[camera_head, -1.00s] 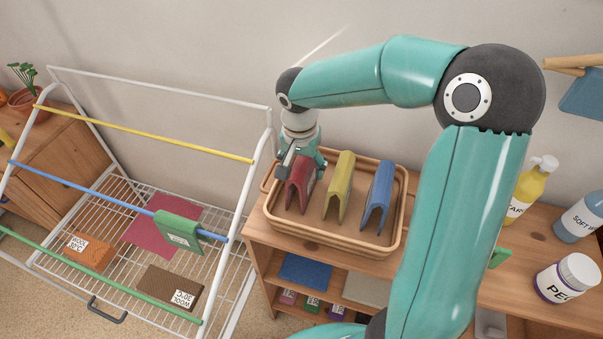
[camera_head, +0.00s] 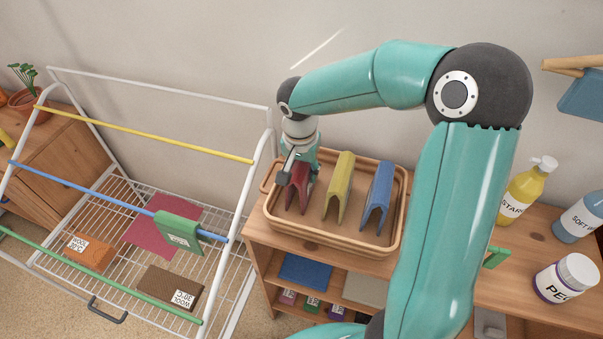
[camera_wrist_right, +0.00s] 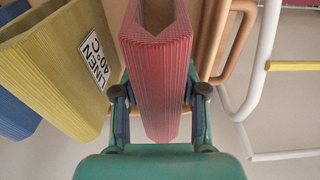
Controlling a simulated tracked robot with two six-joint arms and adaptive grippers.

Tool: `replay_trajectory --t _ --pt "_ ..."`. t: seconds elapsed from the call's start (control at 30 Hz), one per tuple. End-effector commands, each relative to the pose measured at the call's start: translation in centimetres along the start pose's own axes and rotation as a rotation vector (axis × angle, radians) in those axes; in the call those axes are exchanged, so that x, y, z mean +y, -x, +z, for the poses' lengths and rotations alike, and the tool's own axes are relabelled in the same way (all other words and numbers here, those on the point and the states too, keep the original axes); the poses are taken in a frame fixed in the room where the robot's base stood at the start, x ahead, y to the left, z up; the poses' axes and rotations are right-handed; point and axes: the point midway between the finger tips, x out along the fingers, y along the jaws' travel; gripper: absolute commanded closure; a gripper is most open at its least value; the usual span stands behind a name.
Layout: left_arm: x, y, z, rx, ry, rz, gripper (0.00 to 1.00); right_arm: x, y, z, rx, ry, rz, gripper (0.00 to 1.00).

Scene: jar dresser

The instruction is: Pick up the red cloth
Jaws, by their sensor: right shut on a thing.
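The red cloth (camera_head: 297,201) is a folded, ribbed piece standing like a tent at the left end of the wicker tray (camera_head: 335,244). My right gripper (camera_head: 297,174) reaches down over it from above and partly hides it. In the right wrist view the right gripper (camera_wrist_right: 160,115) has one finger on each side of the red cloth (camera_wrist_right: 158,70), shut on it. The cloth still appears to be down in the tray. My left gripper is not in view.
A yellow cloth (camera_head: 339,188) and a blue cloth (camera_head: 377,197) stand to the right in the tray. A drying rack (camera_head: 257,165) with a green cloth (camera_head: 179,233) on its blue bar is at the left. Bottles, including a yellow one (camera_head: 524,190), stand at the right.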

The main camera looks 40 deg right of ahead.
Motion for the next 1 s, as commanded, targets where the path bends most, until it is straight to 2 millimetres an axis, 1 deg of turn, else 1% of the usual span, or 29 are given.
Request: replay_trajectory --t 0.17,0.27,0.37,0.47,0.57,0.8,0.9,1.0 --pt "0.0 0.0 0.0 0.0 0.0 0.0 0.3 -0.1 0.5 -0.1 0.002 0.0 -0.002 0.93" --pt "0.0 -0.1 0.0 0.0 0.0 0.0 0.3 -0.1 1.3 -0.2 0.003 -0.001 -0.002 0.93" --pt "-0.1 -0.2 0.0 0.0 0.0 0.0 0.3 -0.1 2.5 -0.4 0.003 -0.001 -0.004 0.93" --pt "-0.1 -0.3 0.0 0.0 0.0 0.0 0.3 -0.2 4.3 -0.6 0.004 -0.001 -0.006 0.93" --pt "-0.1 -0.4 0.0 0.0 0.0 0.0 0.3 -0.2 6.7 -0.9 0.005 0.0 -0.007 0.93" --pt "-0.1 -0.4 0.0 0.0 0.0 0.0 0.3 -0.2 13.6 -1.7 0.005 0.001 -0.008 0.93" --pt "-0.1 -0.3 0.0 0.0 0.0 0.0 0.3 -0.2 15.9 -1.9 0.002 0.001 -0.005 0.93" --pt "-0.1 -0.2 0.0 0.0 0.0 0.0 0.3 -0.1 17.7 -2.1 0.001 0.001 -0.004 0.93"
